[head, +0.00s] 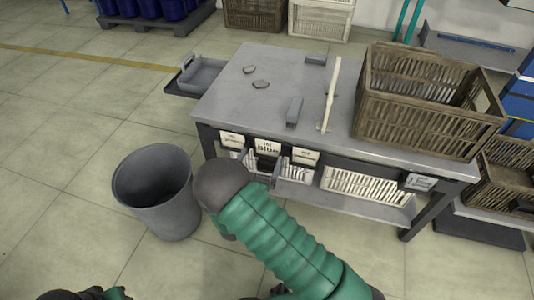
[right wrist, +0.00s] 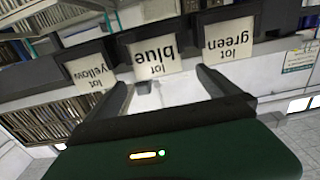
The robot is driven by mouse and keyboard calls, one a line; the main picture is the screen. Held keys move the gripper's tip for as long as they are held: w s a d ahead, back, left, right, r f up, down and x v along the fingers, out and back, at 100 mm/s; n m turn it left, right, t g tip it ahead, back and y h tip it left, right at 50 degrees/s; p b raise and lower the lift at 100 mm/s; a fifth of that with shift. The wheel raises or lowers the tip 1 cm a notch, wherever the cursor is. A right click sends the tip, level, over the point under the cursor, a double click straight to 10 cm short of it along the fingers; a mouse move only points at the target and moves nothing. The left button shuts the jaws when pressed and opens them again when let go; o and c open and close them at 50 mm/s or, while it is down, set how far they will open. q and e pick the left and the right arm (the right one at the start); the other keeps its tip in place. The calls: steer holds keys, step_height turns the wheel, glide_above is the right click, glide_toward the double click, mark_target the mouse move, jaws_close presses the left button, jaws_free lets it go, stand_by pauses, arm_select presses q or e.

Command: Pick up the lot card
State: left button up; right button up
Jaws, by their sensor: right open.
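Three white lot cards hang along the table's front edge. In the head view they are the lot green card (head: 232,140), the lot blue card (head: 268,147) and the lot yellow card (head: 305,156). The right wrist view shows them upside down: lot yellow (right wrist: 90,72), lot blue (right wrist: 155,55) and lot green (right wrist: 229,38). My right gripper (right wrist: 163,80) is open and empty, its fingers apart below the lot blue card. My left gripper does not show.
A grey bin (head: 155,195) stands on the floor left of my right wrist. The grey table (head: 225,100) carries a brown slatted crate (head: 425,118), a pale rod (head: 331,95) and small grey pieces. A grey tray (head: 203,75) sits at its left.

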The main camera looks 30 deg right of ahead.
mark_target(268, 144)
steer(key=b+x, duration=0.3)
steer(key=x, duration=0.2)
steer(key=shift+w+d, duration=0.1)
steer(key=shift+d, duration=0.25)
steer(key=shift+w+d, duration=0.1)
steer(key=shift+d, duration=0.05)
steer(key=shift+r, duration=0.1)
steer(key=shift+c, duration=0.4)
steer(key=c, duration=1.2)
